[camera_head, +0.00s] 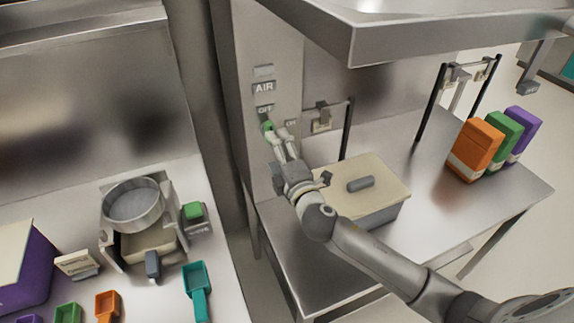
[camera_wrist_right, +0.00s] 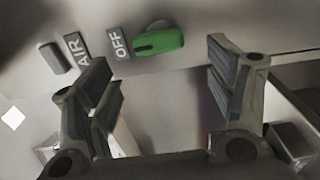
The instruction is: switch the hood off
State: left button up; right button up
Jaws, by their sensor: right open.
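A green knob (camera_head: 267,127) sits on the upright steel panel (camera_head: 250,190) under the labels AIR and OFF (camera_head: 265,110). In the right wrist view the green knob (camera_wrist_right: 158,41) lies with its dark-marked end toward the OFF label (camera_wrist_right: 118,43). My right gripper (camera_head: 275,134) is at the panel close to the knob. In the right wrist view its fingers (camera_wrist_right: 165,85) are spread wide, with the knob ahead of the gap between them. I cannot tell whether a finger touches the knob. My left gripper is out of view.
A steel hood (camera_head: 430,40) overhangs the bench on the right. A lidded box (camera_head: 380,215) stands below my right arm. Orange, green and purple boxes (camera_head: 474,148) stand at the right. The left counter holds a sieve (camera_head: 133,205) and coloured scoops (camera_head: 196,280).

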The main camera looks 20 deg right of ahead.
jog(key=s, duration=0.6)
jog(key=shift+s+d, duration=0.15)
dwell(0.3)
